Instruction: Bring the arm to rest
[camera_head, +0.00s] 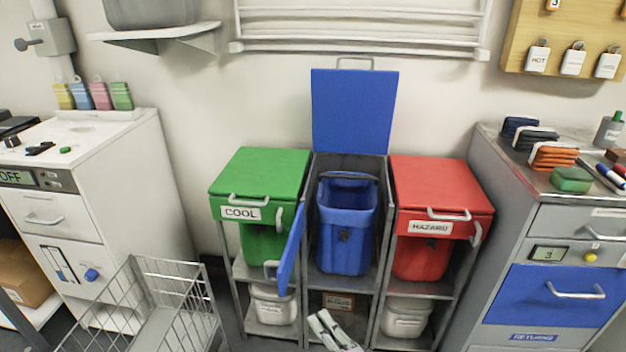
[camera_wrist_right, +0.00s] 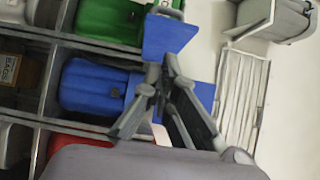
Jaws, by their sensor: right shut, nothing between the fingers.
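My right gripper (camera_head: 326,322) shows at the bottom middle of the head view, in front of the lower part of the middle bin bay. In the right wrist view its fingers (camera_wrist_right: 163,72) are together, with nothing held between them. The blue bin (camera_head: 346,225) stands in the middle bay with its blue lid (camera_head: 354,112) raised upright and its small blue front door (camera_head: 290,250) swung open to the left. The gripper appears apart from the bin. My left gripper is in neither view.
A green COOL bin (camera_head: 262,172) and a red HAZARD bin (camera_head: 440,188), both lids down, flank the blue one. A wire basket (camera_head: 150,300) stands front left. A white cabinet (camera_head: 130,160) is at left, a grey drawer cabinet (camera_head: 490,200) at right.

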